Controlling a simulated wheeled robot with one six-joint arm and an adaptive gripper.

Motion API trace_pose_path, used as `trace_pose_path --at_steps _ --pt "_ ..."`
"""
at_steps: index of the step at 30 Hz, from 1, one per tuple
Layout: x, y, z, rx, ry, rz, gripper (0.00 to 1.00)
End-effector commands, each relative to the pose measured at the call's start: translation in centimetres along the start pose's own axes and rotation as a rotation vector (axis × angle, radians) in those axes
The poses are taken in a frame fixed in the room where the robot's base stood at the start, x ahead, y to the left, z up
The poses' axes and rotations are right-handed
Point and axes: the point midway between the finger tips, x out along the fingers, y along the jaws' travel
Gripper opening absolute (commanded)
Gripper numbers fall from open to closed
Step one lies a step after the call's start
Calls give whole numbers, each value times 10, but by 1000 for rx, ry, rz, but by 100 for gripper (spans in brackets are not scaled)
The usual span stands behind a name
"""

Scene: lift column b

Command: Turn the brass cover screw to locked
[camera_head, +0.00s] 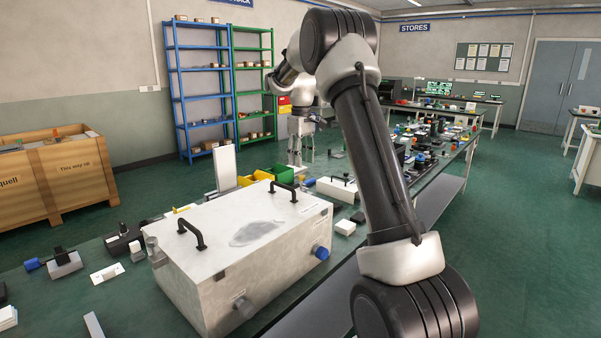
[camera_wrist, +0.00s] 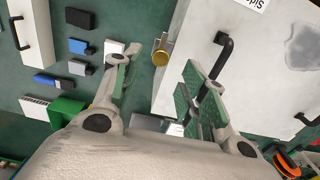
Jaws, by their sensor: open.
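A white box (camera_head: 228,235) with two black handles and a grey smear on its top stands on the bench in the head view. In the wrist view the same box (camera_wrist: 190,40) fills the upper right. The brass screw (camera_wrist: 160,52) shows in the wrist view as a short round-ended piece at the box's left edge, near one handle. The head view does not show it. My gripper (camera_wrist: 160,70) is open, with its green-padded fingers to the left and right below the screw. Nothing is between the pads, and I cannot tell the depth gap. It also shows in the head view (camera_head: 301,153) beyond the box.
A black handle (camera_wrist: 222,52) rises close to the right finger. Small blocks (camera_wrist: 80,47) and a green bin (camera_wrist: 66,112) lie left of the gripper.

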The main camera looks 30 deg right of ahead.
Motion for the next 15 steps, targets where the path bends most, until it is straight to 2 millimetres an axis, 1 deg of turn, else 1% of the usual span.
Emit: trace_pose_path --at_steps 1,3,6,10,15 --pt "9 0 0 0 -3 -1 43" --pt "22 0 0 1 -3 -2 43" --pt "37 0 0 1 -2 -1 43" --pt "50 0 0 1 0 0 43" --pt "55 0 0 2 0 0 43"
